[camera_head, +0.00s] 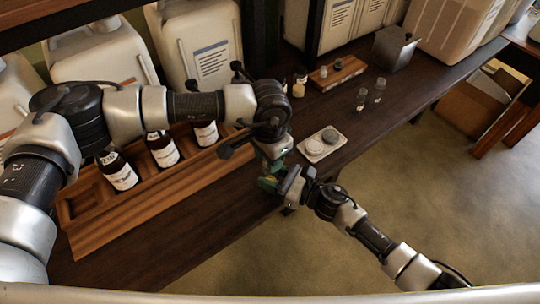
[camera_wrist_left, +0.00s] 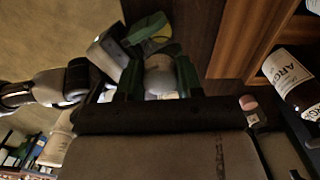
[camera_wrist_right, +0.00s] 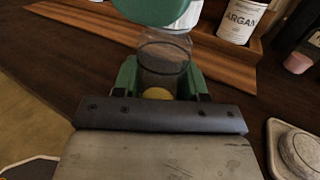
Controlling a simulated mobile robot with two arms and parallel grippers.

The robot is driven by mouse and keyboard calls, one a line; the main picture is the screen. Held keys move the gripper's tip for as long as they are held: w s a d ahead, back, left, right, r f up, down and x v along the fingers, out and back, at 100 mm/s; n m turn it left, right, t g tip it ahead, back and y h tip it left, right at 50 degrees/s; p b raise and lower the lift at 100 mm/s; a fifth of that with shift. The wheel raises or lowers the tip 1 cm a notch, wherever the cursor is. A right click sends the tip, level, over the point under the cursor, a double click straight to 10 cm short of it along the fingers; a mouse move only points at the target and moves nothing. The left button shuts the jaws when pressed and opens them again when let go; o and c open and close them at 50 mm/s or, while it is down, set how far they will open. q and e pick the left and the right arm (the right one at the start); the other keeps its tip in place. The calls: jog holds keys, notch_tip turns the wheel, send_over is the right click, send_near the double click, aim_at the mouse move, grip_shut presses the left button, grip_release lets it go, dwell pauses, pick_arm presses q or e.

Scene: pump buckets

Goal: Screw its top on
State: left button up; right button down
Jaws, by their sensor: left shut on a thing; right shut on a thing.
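My left gripper (camera_head: 273,158) is shut on a pale grey round top (camera_wrist_left: 160,75), seen between its green fingers in the left wrist view. My right gripper (camera_head: 276,184) is shut on a small clear glass jar (camera_wrist_right: 164,58) with something yellow at its bottom. The jar is upright between the green fingers in the right wrist view. The left gripper and the edge of the top (camera_wrist_right: 184,17) show just above the jar's mouth. I cannot tell whether top and jar touch. Both grippers are over the table's front edge; in the head view they mostly hide jar and top.
A small pale tray (camera_head: 312,157) with round lids lies right of the grippers. A wooden rack (camera_head: 150,207) with several labelled dark bottles stands left. Small glass jars (camera_head: 361,100), a wooden block (camera_head: 338,73) and a metal box (camera_head: 394,48) stand farther back. Large canisters line the back.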

pick_arm(q)
jog(key=m, duration=0.2)
jog(key=shift+m, duration=0.4)
jog(key=o, duration=0.9)
jog(key=shift+r, duration=0.1)
jog(key=shift+r, duration=2.2)
jog(key=shift+c, duration=0.3)
